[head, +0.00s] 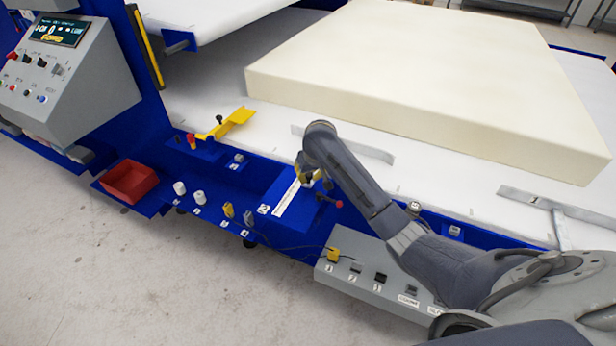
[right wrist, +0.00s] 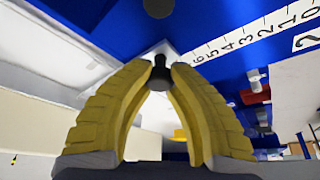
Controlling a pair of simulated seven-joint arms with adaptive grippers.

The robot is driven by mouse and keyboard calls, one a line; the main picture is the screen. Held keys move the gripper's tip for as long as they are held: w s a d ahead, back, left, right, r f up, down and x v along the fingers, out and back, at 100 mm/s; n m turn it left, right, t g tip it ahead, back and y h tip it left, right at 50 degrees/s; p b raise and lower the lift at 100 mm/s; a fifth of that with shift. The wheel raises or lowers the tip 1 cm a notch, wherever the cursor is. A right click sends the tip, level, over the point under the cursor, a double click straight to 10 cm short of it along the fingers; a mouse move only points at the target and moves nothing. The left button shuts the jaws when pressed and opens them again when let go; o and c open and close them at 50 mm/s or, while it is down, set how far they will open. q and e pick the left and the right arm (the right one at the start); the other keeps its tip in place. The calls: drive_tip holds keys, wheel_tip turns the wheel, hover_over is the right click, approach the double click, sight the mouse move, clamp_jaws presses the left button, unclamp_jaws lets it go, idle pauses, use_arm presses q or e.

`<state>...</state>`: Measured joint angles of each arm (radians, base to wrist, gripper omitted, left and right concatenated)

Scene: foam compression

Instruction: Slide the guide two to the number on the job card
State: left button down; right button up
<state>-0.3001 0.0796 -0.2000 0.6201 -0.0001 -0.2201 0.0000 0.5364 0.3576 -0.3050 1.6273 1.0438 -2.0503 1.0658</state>
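My right gripper (head: 310,174) is over the guide's far end. In the right wrist view its yellow fingertips close in on both sides of a small black knob (right wrist: 160,77) and appear to touch it. The guide's pointer position cannot be read. I cannot make out a job card. My left gripper is out of view.
A big cream foam block (head: 400,70) lies on the white table behind. A red-tipped lever (head: 338,203) sits just right of the gripper. A grey button box (head: 370,275), white knobs (head: 180,188), a red bin (head: 130,180) and a control panel (head: 70,70) line the front.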

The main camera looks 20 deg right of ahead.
drive_tip(key=o, duration=0.4)
drive_tip(key=shift+w+a, duration=0.1)
drive_tip(key=shift+a, duration=0.2)
drive_tip(key=shift+o, duration=1.3)
drive_tip(key=shift+d, duration=0.15)
drive_tip(key=shift+r, duration=0.1)
drive_tip(key=v, duration=1.2)
